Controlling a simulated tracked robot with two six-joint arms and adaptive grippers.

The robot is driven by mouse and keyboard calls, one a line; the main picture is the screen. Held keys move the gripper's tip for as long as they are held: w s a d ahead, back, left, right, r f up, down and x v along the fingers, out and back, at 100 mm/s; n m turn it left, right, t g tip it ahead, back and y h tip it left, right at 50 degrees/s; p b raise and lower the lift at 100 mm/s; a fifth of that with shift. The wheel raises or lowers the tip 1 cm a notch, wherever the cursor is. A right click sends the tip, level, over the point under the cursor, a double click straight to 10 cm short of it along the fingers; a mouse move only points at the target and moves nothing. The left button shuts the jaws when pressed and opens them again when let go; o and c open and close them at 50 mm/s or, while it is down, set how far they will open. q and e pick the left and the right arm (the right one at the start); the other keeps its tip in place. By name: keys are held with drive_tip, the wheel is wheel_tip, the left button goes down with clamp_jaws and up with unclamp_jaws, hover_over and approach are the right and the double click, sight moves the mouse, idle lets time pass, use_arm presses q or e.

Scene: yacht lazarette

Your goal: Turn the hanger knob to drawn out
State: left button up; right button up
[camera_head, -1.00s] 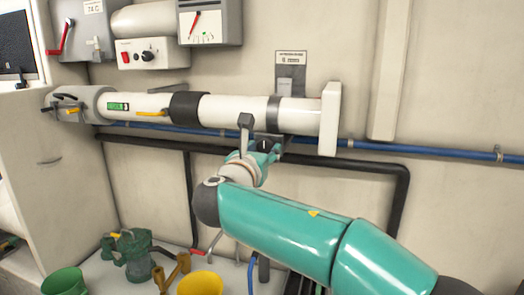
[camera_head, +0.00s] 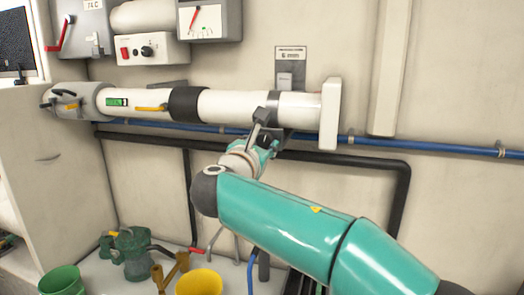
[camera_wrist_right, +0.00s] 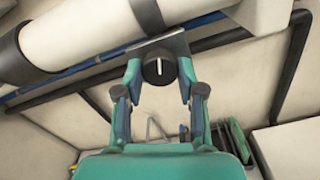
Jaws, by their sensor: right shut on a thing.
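The hanger knob (camera_wrist_right: 158,71) is round and black with a white pointer line. It sits below a grey bracket plate (camera_wrist_right: 158,45) under the white pipe. In the right wrist view the line stands upright between my fingers. My right gripper (camera_wrist_right: 159,78) has one finger on each side of the knob and is shut on it. In the head view my right gripper (camera_head: 263,141) is at the pipe's underside, and the knob is mostly hidden by fingers. The white pipe (camera_head: 236,106) runs across the wall. My left gripper is in neither view.
A blue pipe (camera_head: 400,147) and a black pipe (camera_head: 345,160) run along the wall just below. A white flange (camera_head: 330,115) ends the pipe to the right. A yellow bucket (camera_head: 199,283), a green bucket (camera_head: 64,281) and a green pump (camera_head: 133,252) stand lower left.

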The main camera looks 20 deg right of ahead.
drive_tip(key=m+b, duration=0.2)
drive_tip(key=m, duration=0.2)
drive_tip(key=shift+f+m, duration=0.1)
drive_tip(key=shift+m, duration=0.2)
drive_tip(key=m+b, duration=0.2)
drive_tip(key=m, duration=0.1)
drive_tip(key=shift+m, duration=0.4)
drive_tip(key=m+b, duration=0.2)
drive_tip(key=m, duration=0.1)
drive_tip(key=shift+m, duration=0.3)
drive_tip(key=m+b, duration=0.2)
drive_tip(key=m, duration=0.2)
drive_tip(key=shift+f+m, duration=0.15)
drive_tip(key=shift+m, duration=0.15)
drive_tip(key=m+b, duration=0.1)
drive_tip(key=m, duration=0.2)
drive_tip(key=m+b, duration=0.1)
drive_tip(key=m, duration=0.4)
drive_tip(key=m+b, duration=0.1)
drive_tip(key=m, duration=0.2)
drive_tip(key=shift+a+m, duration=0.1)
drive_tip(key=shift+m, duration=2.1)
